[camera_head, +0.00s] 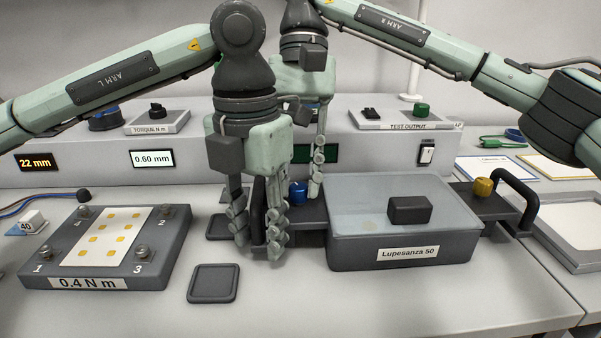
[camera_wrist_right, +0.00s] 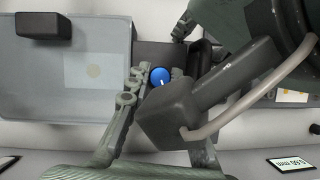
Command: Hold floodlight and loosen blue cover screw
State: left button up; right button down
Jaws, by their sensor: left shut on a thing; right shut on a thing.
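The floodlight (camera_head: 400,250) is a grey box with a frosted lid, a black block on top and the label "Lupesanza 50". It has a black handle at each end. My left gripper (camera_head: 258,238) points down and is shut on the left handle (camera_head: 259,203). The blue cover screw (camera_head: 298,191) stands on the floodlight's left end plate, and it also shows in the right wrist view (camera_wrist_right: 160,76). My right gripper (camera_head: 305,186) reaches down behind the left one and is shut on the blue screw. Its other finger is largely hidden in the head view.
A yellow screw (camera_head: 484,187) and the right handle (camera_head: 517,190) are at the floodlight's other end. A grey "0.4 N m" LED board block (camera_head: 60,270) sits at left, and a dark square pad (camera_head: 212,283) lies in front. A console with displays stands behind.

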jog(key=n+h, duration=0.1)
jog(key=n, duration=0.3)
jog(key=shift+a+n+h, duration=0.15)
jog(key=shift+n+h, duration=0.25)
dwell(0.4)
jog(key=c, duration=1.3)
grip_release()
jog(key=shift+v, duration=3.8)
jog(key=shift+s, duration=0.15)
